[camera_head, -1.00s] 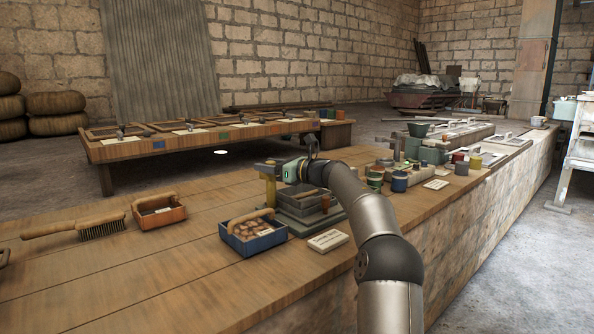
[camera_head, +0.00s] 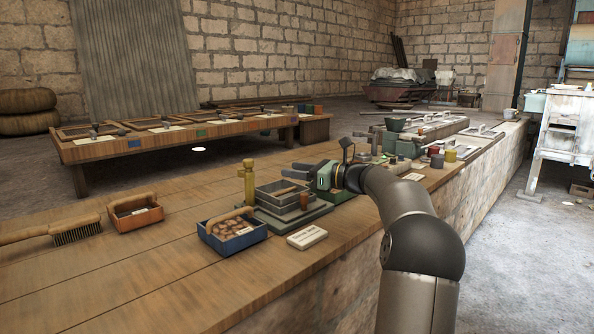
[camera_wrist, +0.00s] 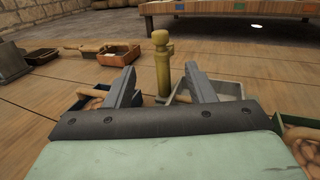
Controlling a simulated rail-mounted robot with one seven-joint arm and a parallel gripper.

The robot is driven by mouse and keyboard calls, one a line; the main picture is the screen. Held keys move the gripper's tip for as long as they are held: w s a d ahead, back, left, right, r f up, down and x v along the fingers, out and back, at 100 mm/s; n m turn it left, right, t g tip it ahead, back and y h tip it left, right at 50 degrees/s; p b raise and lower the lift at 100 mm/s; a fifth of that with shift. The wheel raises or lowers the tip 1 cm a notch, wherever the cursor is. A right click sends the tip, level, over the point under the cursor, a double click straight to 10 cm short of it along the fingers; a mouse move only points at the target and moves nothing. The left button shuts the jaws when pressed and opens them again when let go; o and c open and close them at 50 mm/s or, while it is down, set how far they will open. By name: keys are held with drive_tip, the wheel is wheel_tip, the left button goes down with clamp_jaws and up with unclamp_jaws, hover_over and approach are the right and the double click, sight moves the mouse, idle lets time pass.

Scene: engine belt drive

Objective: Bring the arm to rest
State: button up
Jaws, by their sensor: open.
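My gripper (camera_head: 288,172) is open and empty, above the grey tray fixture (camera_head: 264,213) on the wooden bench. In the wrist view its two fingers (camera_wrist: 160,70) are spread wide. An upright yellow post (camera_head: 249,183) stands at the fixture's back left corner, apart from the fingers in the head view. The post (camera_wrist: 161,65) also shows beyond and between the fingers in the wrist view. My arm reaches in from the lower right and hides part of the bench behind it.
A blue box (camera_head: 233,236) with a handle and a white card (camera_head: 307,237) lie in front of the fixture. An orange box (camera_head: 135,216) and a brush (camera_head: 75,236) are at left. Several pots (camera_head: 450,155) stand at right. Bare bench lies at front left.

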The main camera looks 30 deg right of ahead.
idle(0.3)
drive_tip(key=w+a+r+m+t+h+p, duration=0.1)
drive_tip(key=w+a+r+m+h+p, duration=0.1)
drive_tip(key=a+r+m+h+p, duration=0.35)
drive_tip(key=w+a+r+m+t+h+p, duration=0.1)
drive_tip(key=w+a+r+m+h+p, duration=0.15)
drive_tip(key=a+r+m+p, duration=0.4)
drive_tip(key=s+a+f+m+g+p, duration=0.2)
drive_tip(key=s+a+m+g+p, duration=0.3)
drive_tip(key=s+m, duration=0.5)
drive_tip(key=s+a+f+m+g+h+p, duration=0.1)
drive_tip(key=s+a+m+g+p, duration=0.5)
drive_tip(key=s, duration=1.2)
drive_tip(key=s+a+f+m+g+p, duration=0.4)
drive_tip(key=s+a+m+p, duration=0.4)
drive_tip(key=s+m, duration=0.6)
drive_tip(key=shift+s+g+h+p, duration=0.15)
drive_tip(key=shift+g+h+p, duration=0.15)
drive_tip(key=shift+g+p, duration=0.65)
